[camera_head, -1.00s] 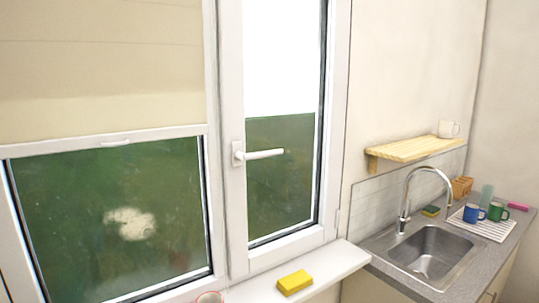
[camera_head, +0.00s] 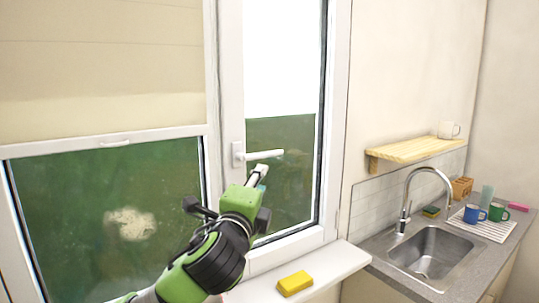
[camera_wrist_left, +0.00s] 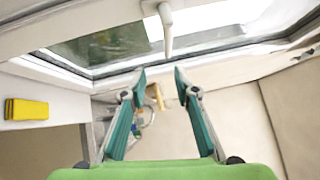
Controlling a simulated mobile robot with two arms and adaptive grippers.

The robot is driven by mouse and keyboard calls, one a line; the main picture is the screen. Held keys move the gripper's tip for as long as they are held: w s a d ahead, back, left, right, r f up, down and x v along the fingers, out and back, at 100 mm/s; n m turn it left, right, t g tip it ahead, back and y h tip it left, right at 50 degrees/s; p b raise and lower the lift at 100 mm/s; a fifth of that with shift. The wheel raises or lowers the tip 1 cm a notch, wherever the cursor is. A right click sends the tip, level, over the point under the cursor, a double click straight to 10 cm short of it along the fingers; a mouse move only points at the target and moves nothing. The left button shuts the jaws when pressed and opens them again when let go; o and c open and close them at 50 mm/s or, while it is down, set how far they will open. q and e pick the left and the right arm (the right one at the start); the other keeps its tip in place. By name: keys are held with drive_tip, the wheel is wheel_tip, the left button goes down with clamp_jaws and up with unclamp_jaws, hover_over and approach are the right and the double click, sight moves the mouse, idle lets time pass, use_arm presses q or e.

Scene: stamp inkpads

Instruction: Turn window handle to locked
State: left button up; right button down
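The white window handle (camera_head: 264,154) is on the frame of the right window sash and its lever points right, about level. It also shows in the left wrist view (camera_wrist_left: 167,32), its free end just beyond the gap between my fingertips. My left gripper (camera_head: 261,173) is just below and in front of the lever in the head view. In the left wrist view, the left gripper (camera_wrist_left: 160,74) is open, with nothing between its two teal fingers. It does not appear to touch the handle. My right gripper is in neither view.
A yellow sponge (camera_head: 295,283) lies on the white sill (camera_head: 334,262) below the window, right of my arm. A wooden shelf (camera_head: 415,148), a sink (camera_head: 428,254) with a tall faucet, and mugs are farther right. A beige blind (camera_head: 100,70) covers the upper left window.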

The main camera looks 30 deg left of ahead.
sight(268, 155)
use_arm(q)
drive_tip(key=p+x, duration=0.1)
drive_tip(key=x, duration=0.3)
drive_tip(key=r+p+x, duration=0.1)
drive_tip(key=p+x, duration=0.1)
drive_tip(key=x, duration=0.2)
drive_tip(key=r+p+x, duration=0.1)
drive_tip(key=x, duration=0.3)
drive_tip(key=shift+w+a, duration=0.1)
drive_tip(key=shift+a, duration=0.1)
drive_tip(key=shift+p+x, duration=0.3)
drive_tip(key=shift+x, duration=0.45)
drive_tip(key=shift+f, duration=0.1)
clamp_jaws()
